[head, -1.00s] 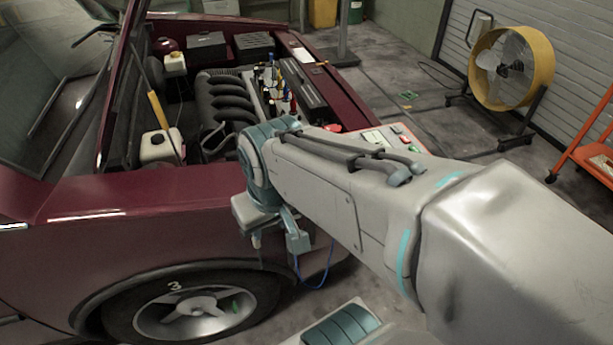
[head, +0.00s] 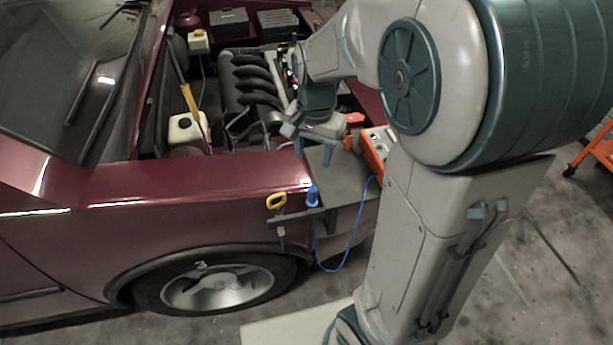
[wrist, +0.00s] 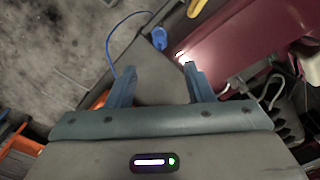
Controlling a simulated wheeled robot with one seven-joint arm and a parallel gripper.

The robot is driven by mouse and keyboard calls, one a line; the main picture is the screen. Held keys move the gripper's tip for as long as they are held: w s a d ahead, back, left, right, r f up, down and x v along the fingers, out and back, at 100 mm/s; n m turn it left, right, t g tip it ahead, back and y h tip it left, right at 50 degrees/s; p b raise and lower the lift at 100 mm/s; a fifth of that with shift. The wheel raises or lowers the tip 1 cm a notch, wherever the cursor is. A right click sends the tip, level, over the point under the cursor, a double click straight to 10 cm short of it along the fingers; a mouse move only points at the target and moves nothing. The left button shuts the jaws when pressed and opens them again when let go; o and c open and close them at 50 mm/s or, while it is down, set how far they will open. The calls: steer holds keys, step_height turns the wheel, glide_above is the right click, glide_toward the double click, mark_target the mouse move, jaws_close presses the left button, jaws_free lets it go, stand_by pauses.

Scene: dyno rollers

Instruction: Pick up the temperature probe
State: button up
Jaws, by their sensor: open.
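The temperature probe, which I take to be the blue-handled tool with a blue cable (head: 313,196), stands at the front edge of a dark grey shelf (head: 345,190) by the car's fender. Its cable loops down below the shelf. In the wrist view the blue handle (wrist: 159,39) lies beyond my fingertips, roughly between them. My gripper (head: 312,157) is open and empty, above and behind the probe in the head view. Its two blue-grey fingers also show in the wrist view (wrist: 158,70). The probe's lower part is hard to make out.
The maroon fender (head: 200,200) is beside the shelf. An orange box (head: 372,150) sits behind it. The open engine bay (head: 250,85) lies beyond.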

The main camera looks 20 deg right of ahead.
mark_target(312, 187)
steer(key=shift+m, duration=0.5)
steer(key=f, duration=0.3)
steer(key=w+f, duration=0.1)
steer(key=f, duration=0.1)
steer(key=f+p, duration=0.1)
steer(key=f, duration=0.2)
steer(key=shift+w+f, duration=0.15)
steer(key=shift+f, duration=0.2)
steer(key=shift+s+d+f, duration=0.1)
steer(key=shift+s+f, duration=0.1)
steer(key=shift+f, duration=0.35)
steer(key=shift+s+f+p, duration=0.1)
steer(key=shift+f+p, duration=0.35)
steer(key=shift+f, duration=1.65)
jaws_close()
